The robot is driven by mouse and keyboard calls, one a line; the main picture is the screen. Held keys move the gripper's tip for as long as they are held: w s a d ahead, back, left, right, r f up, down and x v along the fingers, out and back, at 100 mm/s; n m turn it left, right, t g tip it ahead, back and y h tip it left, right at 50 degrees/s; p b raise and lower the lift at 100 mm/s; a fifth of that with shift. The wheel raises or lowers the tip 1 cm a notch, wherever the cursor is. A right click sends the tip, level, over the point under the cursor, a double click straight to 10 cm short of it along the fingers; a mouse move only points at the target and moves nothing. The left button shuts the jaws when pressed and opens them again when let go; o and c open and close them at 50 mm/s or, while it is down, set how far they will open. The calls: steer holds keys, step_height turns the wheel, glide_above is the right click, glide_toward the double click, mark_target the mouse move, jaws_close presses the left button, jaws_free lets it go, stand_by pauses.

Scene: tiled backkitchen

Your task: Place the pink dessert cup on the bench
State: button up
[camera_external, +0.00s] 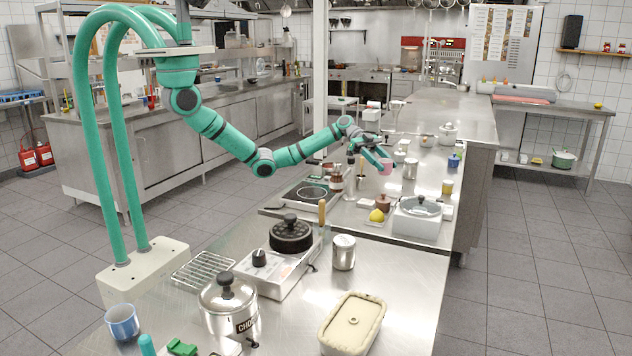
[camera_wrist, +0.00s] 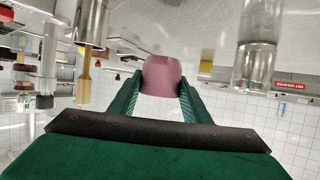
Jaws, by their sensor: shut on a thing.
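The pink dessert cup (camera_wrist: 161,75) is between the two fingers of my gripper (camera_wrist: 160,88) in the wrist view, and the fingers are shut on it. In the external view the pink cup (camera_external: 385,166) shows small at the end of my outstretched arm, beside my gripper (camera_external: 381,162). It appears to be held above the far steel bench (camera_external: 415,183); the exact gap under it is hard to tell.
A hot plate (camera_external: 311,193) lies left. Bare steel shows farther back (camera_external: 440,105).

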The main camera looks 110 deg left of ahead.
mark_target(383, 174)
steer(key=shift+f, duration=2.15)
steer(key=o, duration=1.1)
steer(key=shift+f, duration=0.15)
steer(key=shift+s+a+r, duration=0.2)
steer(key=shift+s+r, duration=0.05)
steer(key=v, duration=1.1)
steer(key=shift+s+r, duration=0.15)
